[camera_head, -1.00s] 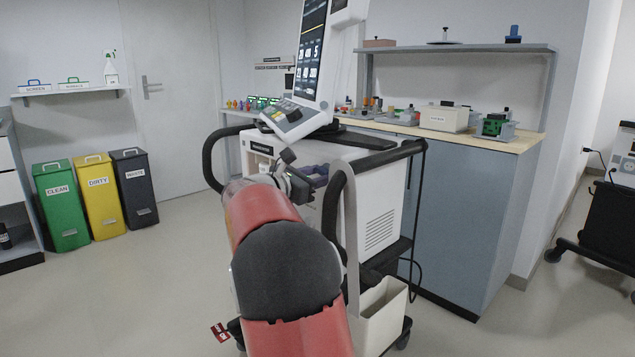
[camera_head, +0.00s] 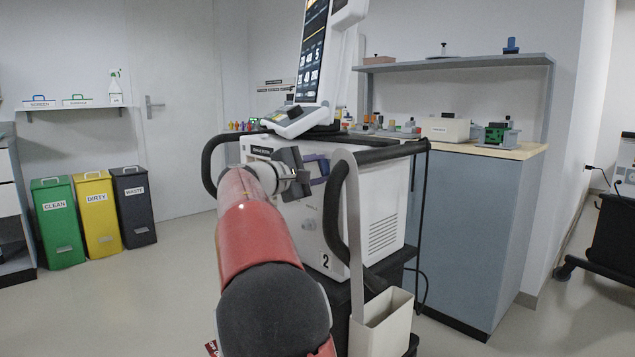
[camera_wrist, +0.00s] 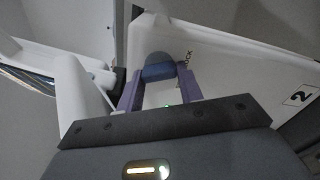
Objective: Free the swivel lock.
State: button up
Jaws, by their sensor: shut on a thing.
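The ventilator (camera_head: 345,215) is a white cart unit marked 2, with a tilted screen (camera_head: 313,60) on top. The swivel lock, a rounded blue knob (camera_wrist: 157,67), sits on its white casing beside a label of which "OCK" can be read. My gripper (camera_wrist: 159,82) is at the knob, with its two purple fingers shut on either side of it. In the head view my gripper (camera_head: 318,167) is against the ventilator's front upper part, below the screen. There the knob is hidden behind my gripper and wrist.
Black handles (camera_head: 214,160) curve out at the ventilator's sides, one close right of my wrist. A cream bin (camera_head: 383,325) hangs low at the front right. A bench (camera_head: 475,225) with several devices stands behind. Green, yellow and dark waste bins stand left; the floor between is clear.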

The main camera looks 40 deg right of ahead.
jog(key=m+b, duration=0.3)
jog(key=m, duration=0.1)
jog(key=shift+m, duration=0.4)
dwell(0.4)
jog(key=o, duration=1)
jog(key=shift+r, duration=0.1)
jog(key=a, duration=0.7)
jog(key=shift+s+a, duration=0.35)
jog(key=shift+a, duration=0.05)
